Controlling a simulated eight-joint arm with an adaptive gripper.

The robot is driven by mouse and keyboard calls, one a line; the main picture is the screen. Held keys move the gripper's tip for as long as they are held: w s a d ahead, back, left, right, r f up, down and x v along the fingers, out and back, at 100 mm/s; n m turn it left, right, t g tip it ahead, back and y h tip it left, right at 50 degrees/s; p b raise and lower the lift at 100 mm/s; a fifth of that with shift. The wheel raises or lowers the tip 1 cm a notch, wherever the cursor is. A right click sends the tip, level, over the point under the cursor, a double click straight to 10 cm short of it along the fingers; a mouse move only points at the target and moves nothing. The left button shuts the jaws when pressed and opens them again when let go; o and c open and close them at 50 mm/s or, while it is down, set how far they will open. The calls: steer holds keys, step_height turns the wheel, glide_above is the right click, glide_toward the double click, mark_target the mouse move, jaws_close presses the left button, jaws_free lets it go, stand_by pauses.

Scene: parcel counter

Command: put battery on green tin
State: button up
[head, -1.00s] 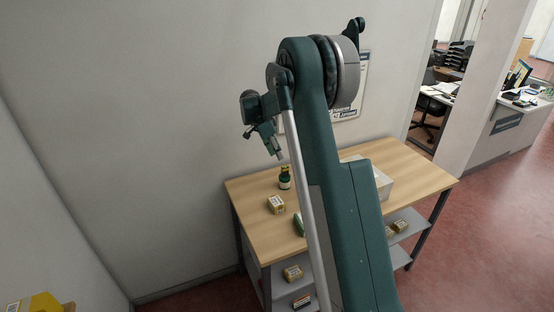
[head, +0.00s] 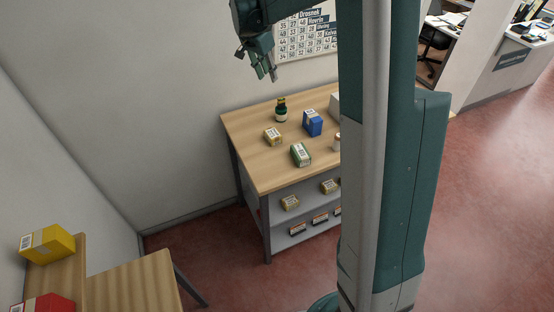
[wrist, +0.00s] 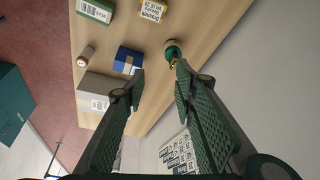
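A green tin (head: 301,154), box-shaped with a white label, stands on the wooden table; it also shows at the top of the wrist view (wrist: 95,11). A small pale cylinder (head: 337,141), possibly the battery, stands right of it, partly hidden by my arm. In the wrist view the cylinder (wrist: 86,56) looks brownish with a pale end. My gripper (head: 264,74) is above the table's far side near the wall, apart from everything. In the wrist view my gripper (wrist: 159,73) is open, its fingers apart and empty.
Lower shelves hold several small boxes. A yellow box (head: 47,243) and a red box (head: 45,303) sit at the left.

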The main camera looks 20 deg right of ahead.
steer(key=s+a+r+n+t+y, duration=0.1)
steer(key=s+a+r+n, duration=0.3)
steer(key=s, duration=0.7)
steer(key=s+a+r+n+t+y, duration=0.1)
steer(key=s+a+r+n+t, duration=0.3)
steer(key=s, duration=0.7)
steer(key=s+a+f+n, duration=0.1)
steer(key=s+a+n, duration=0.1)
steer(key=s, duration=0.5)
steer(key=s+a+f+n+y, duration=0.1)
steer(key=s+a, duration=0.3)
steer(key=s, duration=0.4)
steer(key=s+a+f+n, duration=0.2)
steer(key=s+a+f, duration=0.1)
steer(key=s, duration=0.4)
steer(key=shift+s+n+y, duration=0.2)
steer(key=shift+n+y, duration=0.1)
